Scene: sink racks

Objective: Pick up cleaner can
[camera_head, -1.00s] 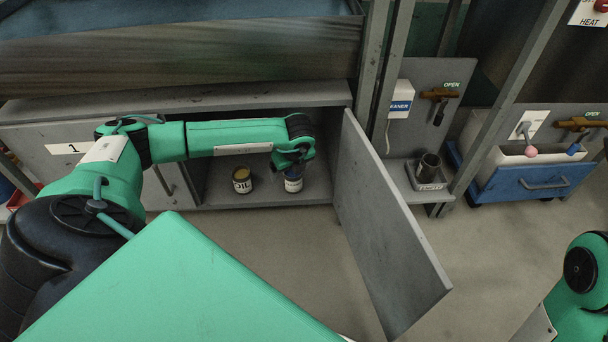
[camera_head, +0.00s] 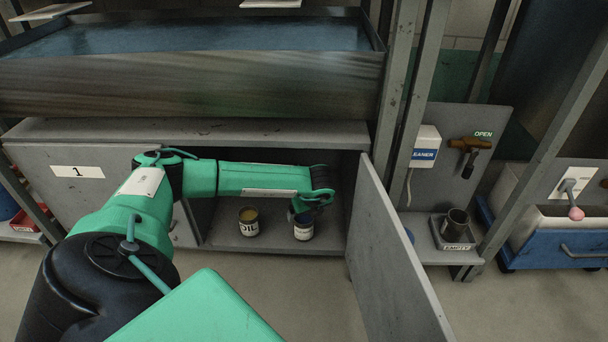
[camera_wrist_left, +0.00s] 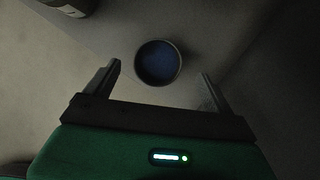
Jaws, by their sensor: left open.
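The cleaner can appears to be the can with blue contents (camera_head: 303,231), standing upright on the cabinet floor; its label is too small to read. In the left wrist view it shows from above as a round dark rim with blue inside (camera_wrist_left: 158,62). My left gripper (camera_wrist_left: 160,80) is open, with one finger on each side of the can's near edge. I cannot tell whether the fingers touch it. In the head view the left gripper (camera_head: 304,208) is at the can's top, partly hidden by my wrist. My right gripper is out of view.
An OIL can (camera_head: 249,228) with yellowish contents stands just left of it. The open cabinet door (camera_head: 395,265) swings out on the right. The cabinet's top (camera_head: 200,130) lies close above my forearm. A tray marked EMPTY (camera_head: 455,243) holds a dark cup further right.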

